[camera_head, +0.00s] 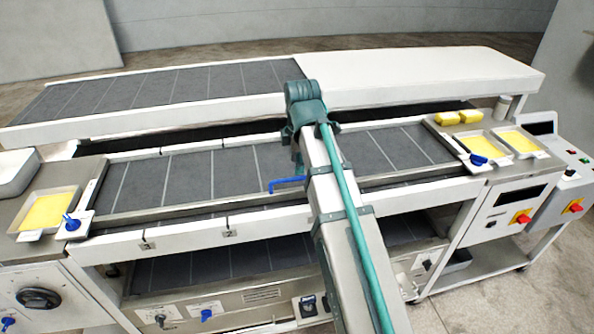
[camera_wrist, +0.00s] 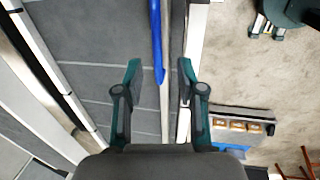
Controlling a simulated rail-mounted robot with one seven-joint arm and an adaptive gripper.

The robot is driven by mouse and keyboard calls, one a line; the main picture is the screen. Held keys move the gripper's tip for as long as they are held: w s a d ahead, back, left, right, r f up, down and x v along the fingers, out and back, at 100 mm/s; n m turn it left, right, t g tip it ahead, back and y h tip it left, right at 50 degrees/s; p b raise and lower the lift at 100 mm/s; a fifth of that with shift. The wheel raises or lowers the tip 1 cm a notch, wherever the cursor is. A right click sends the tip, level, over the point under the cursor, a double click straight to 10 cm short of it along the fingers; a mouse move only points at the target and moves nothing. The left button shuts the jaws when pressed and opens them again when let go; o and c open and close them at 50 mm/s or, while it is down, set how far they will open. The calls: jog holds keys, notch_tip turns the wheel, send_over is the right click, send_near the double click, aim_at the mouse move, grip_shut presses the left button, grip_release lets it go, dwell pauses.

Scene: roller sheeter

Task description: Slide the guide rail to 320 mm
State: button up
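The guide rail is a long thin metal bar (camera_head: 235,208) lying across the dark belt near its front edge. It also shows in the wrist view as a pale strip (camera_wrist: 165,115) running between my fingers. A blue handle (camera_head: 287,183) sticks out beside my arm in the head view. In the wrist view a blue rod (camera_wrist: 156,40) comes from the top and ends between my fingertips, in line with the gap; its depth is unclear. My gripper (camera_wrist: 160,70) is open, with no contact visible. In the head view my arm hides the gripper and part of the rail.
The dark belt (camera_head: 190,180) has pale cross lines. A white upper deck (camera_head: 420,75) stands behind it. Yellow trays (camera_head: 48,210) and blue knobs (camera_head: 72,222) sit at the ends. A control box (camera_head: 565,175) stands at the right. Open floor (camera_wrist: 240,80) lies beyond the front edge.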

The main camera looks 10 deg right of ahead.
jog(key=shift+s+r, duration=0.2)
jog(key=shift+r, duration=0.7)
jog(key=shift+s+r, duration=0.15)
jog(key=shift+r, duration=0.7)
jog(key=shift+s+r, duration=0.2)
jog(key=shift+r, duration=0.7)
jog(key=shift+f, duration=0.1)
